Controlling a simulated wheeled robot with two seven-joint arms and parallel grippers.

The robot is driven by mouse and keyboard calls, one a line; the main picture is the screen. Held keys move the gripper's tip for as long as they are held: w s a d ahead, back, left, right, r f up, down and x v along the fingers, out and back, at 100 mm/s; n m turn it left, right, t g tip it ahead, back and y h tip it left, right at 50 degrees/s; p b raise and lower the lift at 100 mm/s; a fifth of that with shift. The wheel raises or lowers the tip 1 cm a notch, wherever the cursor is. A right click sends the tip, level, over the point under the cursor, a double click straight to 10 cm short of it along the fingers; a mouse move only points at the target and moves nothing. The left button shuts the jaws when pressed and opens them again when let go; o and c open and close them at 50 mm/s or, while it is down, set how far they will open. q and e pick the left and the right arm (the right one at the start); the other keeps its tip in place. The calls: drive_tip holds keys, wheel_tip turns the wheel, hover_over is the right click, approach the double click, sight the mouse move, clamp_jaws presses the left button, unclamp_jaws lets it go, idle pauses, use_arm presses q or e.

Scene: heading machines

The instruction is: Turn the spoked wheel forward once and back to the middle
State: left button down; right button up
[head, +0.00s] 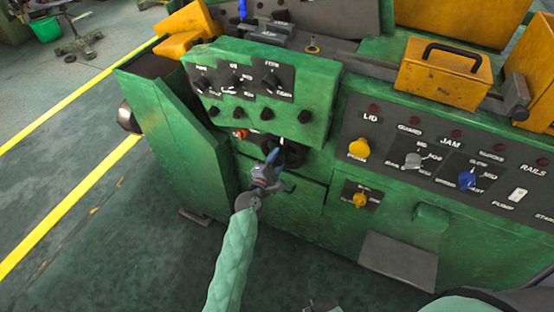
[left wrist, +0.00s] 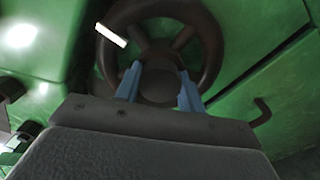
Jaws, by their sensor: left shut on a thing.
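The spoked wheel (left wrist: 208,36) is dark brown and mounted on the green machine front. In the left wrist view it fills the upper middle, with its spokes and round hub showing and a pale mark on its left rim. In the head view the wheel (head: 293,154) shows as a dark shape below the small control box, partly hidden by my gripper. My left gripper (head: 272,160) is at the wheel. In the left wrist view its two blue fingers (left wrist: 160,88) lie on either side of the hub, shut on the wheel. My right gripper is not in view.
A green control box (head: 318,95) with several black knobs overhangs just above the wheel. To the right is a dark panel (head: 435,150) with a yellow knob (head: 359,148) and a blue knob (head: 467,180). Open floor (head: 120,245) lies to the left.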

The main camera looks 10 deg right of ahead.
sight(276, 162)
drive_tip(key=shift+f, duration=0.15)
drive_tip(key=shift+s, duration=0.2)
use_arm(q)
drive_tip(key=c, duration=0.9)
unclamp_jaws()
drive_tip(key=shift+o, duration=0.2)
drive_tip(key=shift+s+a+f, duration=0.15)
drive_tip(key=shift+s+a, duration=0.15)
drive_tip(key=shift+s, duration=0.15)
drive_tip(key=b+v, duration=0.1)
drive_tip(key=v, duration=0.4)
drive_tip(key=shift+b, duration=0.4)
drive_tip(key=shift+v, duration=0.85)
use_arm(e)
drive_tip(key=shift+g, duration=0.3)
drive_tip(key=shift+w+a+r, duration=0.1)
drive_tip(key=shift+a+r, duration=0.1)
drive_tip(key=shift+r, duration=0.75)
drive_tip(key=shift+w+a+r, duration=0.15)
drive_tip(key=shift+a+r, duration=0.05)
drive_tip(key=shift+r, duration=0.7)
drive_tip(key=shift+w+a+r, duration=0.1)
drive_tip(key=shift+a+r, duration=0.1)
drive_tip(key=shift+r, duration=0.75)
